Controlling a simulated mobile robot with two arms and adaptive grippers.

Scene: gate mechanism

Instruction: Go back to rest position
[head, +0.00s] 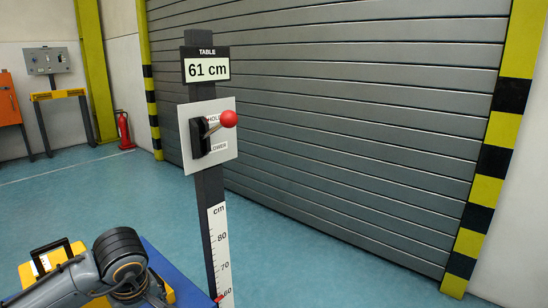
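A dark post (201,84) stands in the middle of the head view, with a sign reading "TABLE 61 cm" (206,68) at its top. Below the sign a pale plate (226,150) carries a lever with a red ball knob (228,118). The lever points toward "HOLD", with "LOWER" printed beneath. A cm scale (219,250) runs down the post, and a red pointer (218,298) sits near 60. An arm link of mine shows at the bottom left. Neither gripper is visible.
A blue surface (180,285) and a yellow case with a black handle (40,262) lie at the bottom left. A closed grey shutter (350,110) fills the back, between yellow-black posts. A fire extinguisher (124,131) stands by the left wall. The blue floor (310,255) is clear at right.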

